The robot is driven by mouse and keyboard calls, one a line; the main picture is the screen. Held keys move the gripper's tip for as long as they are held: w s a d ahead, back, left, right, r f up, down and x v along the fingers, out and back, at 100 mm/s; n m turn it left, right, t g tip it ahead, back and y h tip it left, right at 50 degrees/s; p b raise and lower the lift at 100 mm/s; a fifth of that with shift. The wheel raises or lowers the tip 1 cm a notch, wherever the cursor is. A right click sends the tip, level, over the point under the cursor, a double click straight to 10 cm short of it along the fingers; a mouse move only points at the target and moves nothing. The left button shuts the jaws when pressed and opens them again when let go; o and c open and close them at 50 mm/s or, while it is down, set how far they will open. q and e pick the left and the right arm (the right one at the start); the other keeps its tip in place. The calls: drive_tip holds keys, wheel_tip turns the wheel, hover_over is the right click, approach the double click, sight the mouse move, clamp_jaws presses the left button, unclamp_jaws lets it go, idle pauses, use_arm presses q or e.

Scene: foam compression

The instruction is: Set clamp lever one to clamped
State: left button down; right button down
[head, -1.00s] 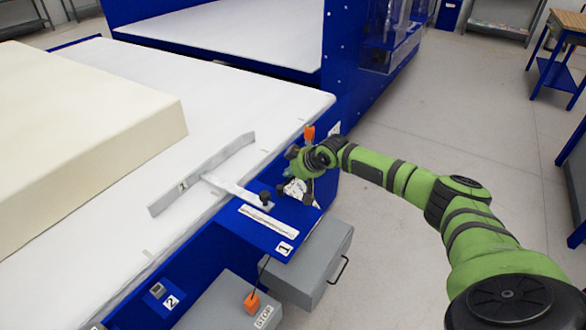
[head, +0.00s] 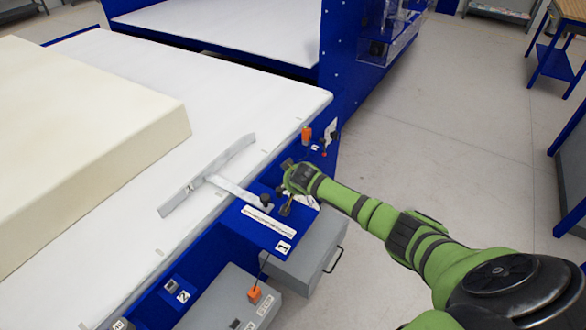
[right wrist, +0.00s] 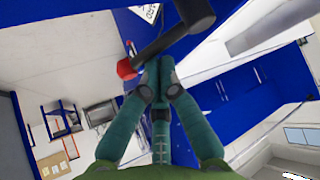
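My right gripper (head: 284,186) is over the blue front edge of the white table, near the plate labelled 1 (head: 283,247). A black knob (head: 265,198) stands by the metal fence (head: 208,177). Which part is clamp lever one is unclear, as the gripper hides part of this area. My left gripper is not in view.
A cream foam block (head: 95,130) lies on the white table (head: 240,95). An orange handle (head: 306,134) and small red and black parts (head: 323,150) are beyond my gripper. Grey boxes (head: 305,255) hang below the edge.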

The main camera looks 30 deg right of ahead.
drive_tip(key=s+m+g+h, duration=0.1)
drive_tip(key=m, duration=0.1)
drive_tip(key=a+m+g+h, duration=0.1)
drive_tip(key=m, duration=0.2)
drive_tip(key=s+m+g+h, duration=0.1)
drive_tip(key=m+h, duration=0.1)
drive_tip(key=shift+s+a+f+b, duration=0.15)
drive_tip(key=shift+s+a+b, duration=0.2)
drive_tip(key=shift+a, duration=0.05)
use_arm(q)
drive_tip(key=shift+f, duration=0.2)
use_arm(e)
drive_tip(key=shift+s+g, duration=0.15)
drive_tip(key=shift+g, duration=0.15)
drive_tip(key=shift+a, duration=0.1)
